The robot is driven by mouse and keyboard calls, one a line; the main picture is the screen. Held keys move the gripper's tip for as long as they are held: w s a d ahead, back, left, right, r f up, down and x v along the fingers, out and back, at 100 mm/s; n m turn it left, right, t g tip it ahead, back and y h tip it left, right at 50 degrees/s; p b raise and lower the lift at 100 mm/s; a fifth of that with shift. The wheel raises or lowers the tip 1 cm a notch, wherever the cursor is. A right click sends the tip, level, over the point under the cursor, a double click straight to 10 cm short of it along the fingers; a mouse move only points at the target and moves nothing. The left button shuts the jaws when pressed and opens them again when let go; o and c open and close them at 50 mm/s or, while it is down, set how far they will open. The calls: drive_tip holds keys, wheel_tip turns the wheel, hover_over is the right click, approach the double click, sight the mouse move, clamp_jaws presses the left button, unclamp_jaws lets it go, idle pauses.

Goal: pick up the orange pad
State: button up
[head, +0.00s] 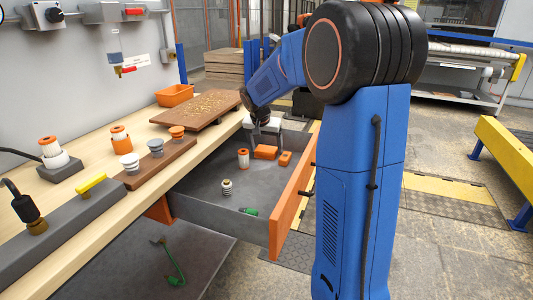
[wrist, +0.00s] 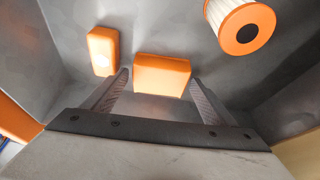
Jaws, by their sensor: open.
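The orange pad (head: 265,152), a plain block, lies on the floor of the open grey drawer (head: 205,203). My gripper (head: 264,138) reaches down into the drawer from above it. In the wrist view, the pad (wrist: 162,74) shows between and just beyond the two open fingertips of my gripper (wrist: 160,82). The left fingertip is close to the pad's left end and the right one close to its right end. I cannot tell if they touch it. Nothing is held.
An orange block with a white spot (wrist: 102,50) lies left of the pad, and a white-and-orange cylinder (wrist: 240,24) stands to its right. The drawer's orange front (head: 290,205) and grey walls surround them. A wooden workbench (head: 85,215) is at left.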

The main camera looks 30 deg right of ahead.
drive_tip(key=shift+w+f, duration=0.1)
drive_tip(key=shift+f, duration=0.1)
drive_tip(key=c, duration=0.8)
wheel_tip(320, 180, up, 28)
drive_tip(key=shift+r, duration=0.1)
drive_tip(key=shift+o, duration=1.2)
drive_tip(key=shift+c, duration=0.7)
drive_tip(key=shift+d, duration=0.1)
